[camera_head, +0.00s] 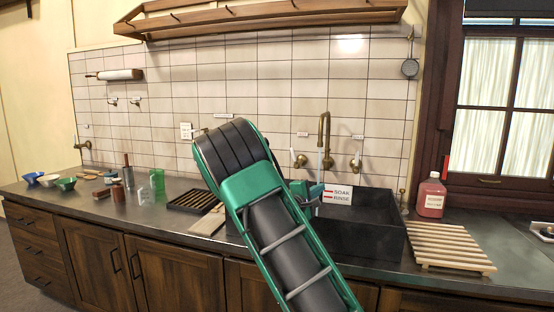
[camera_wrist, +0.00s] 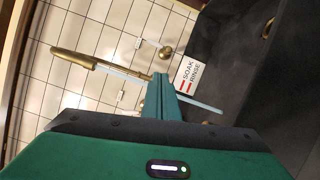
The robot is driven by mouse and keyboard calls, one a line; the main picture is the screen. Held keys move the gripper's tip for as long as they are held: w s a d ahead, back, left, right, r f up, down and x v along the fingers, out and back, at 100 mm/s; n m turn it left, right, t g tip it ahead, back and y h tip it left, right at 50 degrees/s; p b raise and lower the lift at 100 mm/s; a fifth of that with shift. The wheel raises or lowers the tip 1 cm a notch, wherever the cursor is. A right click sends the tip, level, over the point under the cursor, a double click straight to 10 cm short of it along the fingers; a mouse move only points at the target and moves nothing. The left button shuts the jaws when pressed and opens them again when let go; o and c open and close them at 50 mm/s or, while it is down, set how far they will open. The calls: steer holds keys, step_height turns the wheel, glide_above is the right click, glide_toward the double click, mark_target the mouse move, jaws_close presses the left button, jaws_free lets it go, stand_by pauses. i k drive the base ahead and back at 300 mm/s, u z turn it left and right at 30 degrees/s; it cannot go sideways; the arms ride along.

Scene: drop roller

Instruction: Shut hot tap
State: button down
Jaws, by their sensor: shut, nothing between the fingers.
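A brass spout (camera_head: 324,128) rises on the tiled wall over the dark sink (camera_head: 378,225); it shows in the wrist view (camera_wrist: 75,58) too. A pale blue stream (camera_wrist: 118,70) runs down from it. One brass tap (camera_head: 298,160) is left of the spout and another (camera_head: 356,163) is right; the right one shows in the wrist view (camera_wrist: 165,51). Their small labels are unreadable, so I cannot tell which is hot. My green gripper (camera_head: 310,191) is shut and empty, low in front of the left tap. In the wrist view its fingertips (camera_wrist: 162,80) hide part of the stream.
A SOAK/RINSE sign (camera_head: 338,195) stands at the sink, close right of my gripper. A red bottle (camera_head: 431,196) and slatted wooden rack (camera_head: 452,246) are at right. A dark rack (camera_head: 194,200), bowls and jars are at left. A wooden shelf (camera_head: 260,18) hangs above.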

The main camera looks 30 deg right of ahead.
mark_target(297, 165)
steer(key=i, duration=1.1)
